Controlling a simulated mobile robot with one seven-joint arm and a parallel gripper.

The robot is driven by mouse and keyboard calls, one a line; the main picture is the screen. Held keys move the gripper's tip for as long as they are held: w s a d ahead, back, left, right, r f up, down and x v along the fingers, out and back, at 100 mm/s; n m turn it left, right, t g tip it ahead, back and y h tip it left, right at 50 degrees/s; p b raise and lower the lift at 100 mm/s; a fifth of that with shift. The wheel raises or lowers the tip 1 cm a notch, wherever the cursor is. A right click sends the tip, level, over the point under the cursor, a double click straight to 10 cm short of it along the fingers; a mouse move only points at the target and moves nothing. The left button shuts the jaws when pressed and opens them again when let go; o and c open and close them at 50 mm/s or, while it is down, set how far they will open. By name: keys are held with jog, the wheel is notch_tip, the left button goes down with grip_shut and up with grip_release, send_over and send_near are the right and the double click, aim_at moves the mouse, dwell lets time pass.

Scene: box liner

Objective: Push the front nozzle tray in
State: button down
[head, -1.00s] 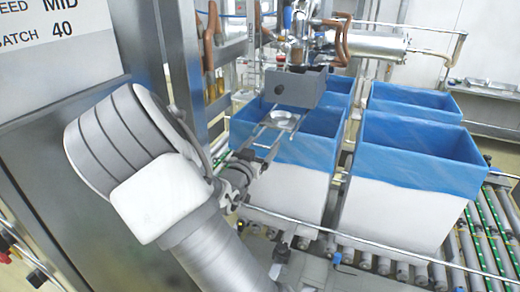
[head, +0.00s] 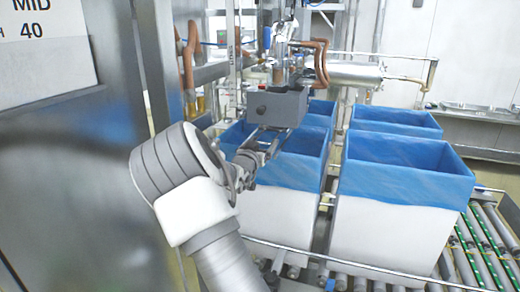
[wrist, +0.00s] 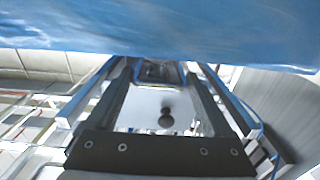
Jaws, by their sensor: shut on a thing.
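The grey nozzle housing (head: 277,106) hangs above the front blue-lined box. The front nozzle tray (head: 266,134) shows as a thin metal piece just below it, largely hidden by my gripper. My gripper (head: 256,149) is at the tray's near end, over the box's left rim, and is shut on the tray. In the wrist view the fingers (wrist: 160,75) run forward on both sides of a pale plate with a dark round knob. What lies between the fingertips is dark and hard to make out.
The front box's blue liner (head: 298,171) lies below and right of my gripper. A second lined box (head: 400,220) stands to its right, with more behind. A roller conveyor (head: 470,262) runs underneath. A steel cabinet (head: 75,170) stands close at left.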

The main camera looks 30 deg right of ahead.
jog(key=shift+s+d+r, duration=0.1)
jog(key=shift+d, duration=0.2)
jog(key=shift+c, duration=0.2)
grip_release()
jog(key=shift+d, duration=0.15)
jog(key=shift+s+a, duration=0.1)
jog(key=shift+a, duration=0.3)
jog(key=b+v, duration=0.1)
jog(key=v, duration=1.5)
jog(key=shift+s+a, duration=0.2)
jog(key=shift+a, duration=0.1)
